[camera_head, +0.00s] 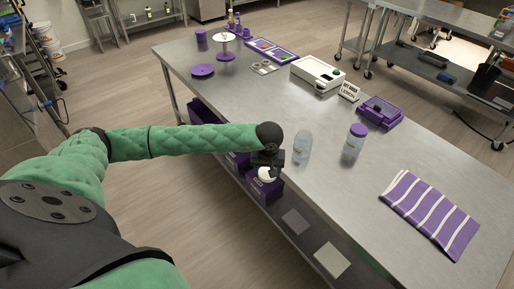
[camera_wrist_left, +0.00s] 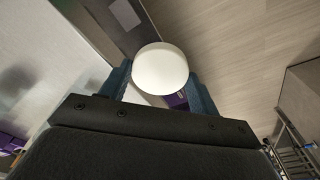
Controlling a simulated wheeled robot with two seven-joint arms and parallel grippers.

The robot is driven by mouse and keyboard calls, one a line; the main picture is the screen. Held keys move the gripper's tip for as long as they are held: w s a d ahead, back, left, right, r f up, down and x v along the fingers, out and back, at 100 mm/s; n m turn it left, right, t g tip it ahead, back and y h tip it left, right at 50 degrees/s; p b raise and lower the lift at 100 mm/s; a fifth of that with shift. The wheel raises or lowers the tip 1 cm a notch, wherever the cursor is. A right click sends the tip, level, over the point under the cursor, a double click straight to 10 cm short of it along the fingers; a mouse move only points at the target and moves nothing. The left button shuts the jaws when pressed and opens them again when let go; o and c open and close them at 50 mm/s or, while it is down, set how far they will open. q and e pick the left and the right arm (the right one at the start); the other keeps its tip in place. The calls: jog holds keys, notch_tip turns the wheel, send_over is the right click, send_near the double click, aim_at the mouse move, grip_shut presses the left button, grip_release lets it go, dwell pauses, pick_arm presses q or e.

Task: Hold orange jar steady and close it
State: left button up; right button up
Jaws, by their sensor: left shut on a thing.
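My left gripper (camera_head: 267,165) is shut on a round white lid (camera_head: 267,174). In the left wrist view the lid (camera_wrist_left: 160,69) sits between the two fingers (camera_wrist_left: 160,88). The gripper and lid are at the near left edge of the table, with the lid seen against the purple boxes below. A clear, pale jar with no coloured lid (camera_head: 302,146) stands upright on the table just right of the gripper, apart from it. A second clear jar with a purple lid (camera_head: 354,142) stands further right. No jar looks plainly orange. My right gripper is not in view.
The steel table (camera_head: 300,113) has a striped purple cloth (camera_head: 431,214) at the right. A purple device (camera_head: 380,112), a small sign (camera_head: 349,92) and a white machine (camera_head: 317,74) stand along the far side. Purple boxes (camera_head: 262,192) sit on the lower shelf. The tabletop around the jars is clear.

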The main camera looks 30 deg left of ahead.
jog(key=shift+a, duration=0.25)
pick_arm(q)
jog(key=s+d+f+m, duration=0.5)
jog(key=d, duration=0.3)
jog(key=shift+s+d+f+h, duration=0.15)
jog(key=shift+d+f+h, duration=0.15)
jog(key=shift+f, duration=0.05)
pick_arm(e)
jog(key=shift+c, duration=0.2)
pick_arm(q)
jog(key=shift+a, duration=0.15)
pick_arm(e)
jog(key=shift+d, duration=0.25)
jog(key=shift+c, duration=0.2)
